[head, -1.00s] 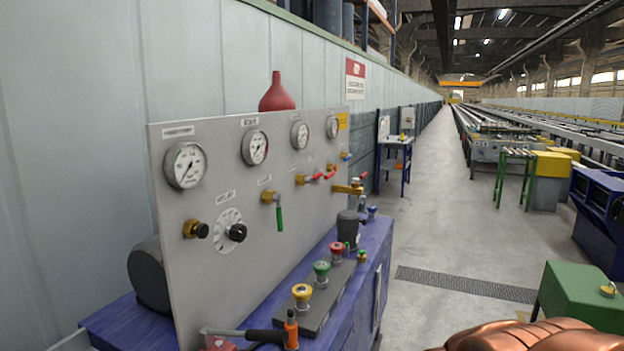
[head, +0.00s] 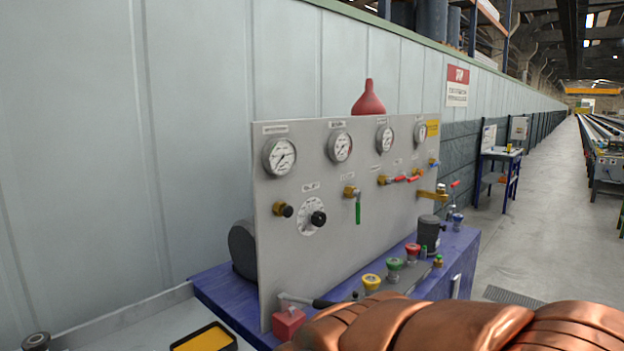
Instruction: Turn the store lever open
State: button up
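A grey upright panel (head: 335,244) stands on a blue bench. A lever with a green handle (head: 358,208) and a brass valve body hangs straight down at the panel's middle, below a small label. The labels are too small to read, so I cannot tell which lever is the store one. My gripper is out of view. My copper-coloured arm (head: 450,328) crosses the bottom right and hides part of the bench front.
Several gauges (head: 280,156) line the panel top, with a numbered dial (head: 312,216) below. Yellow (head: 371,282), green (head: 394,266) and red (head: 412,251) knobs stand before the panel. A red block (head: 289,322) and a yellow-filled tray (head: 206,340) are at lower left. The aisle at right is clear.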

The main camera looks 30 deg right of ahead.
aim_at(389, 181)
jog(key=u, duration=1.2)
jog(key=k, duration=0.95)
jog(key=z, duration=1.3)
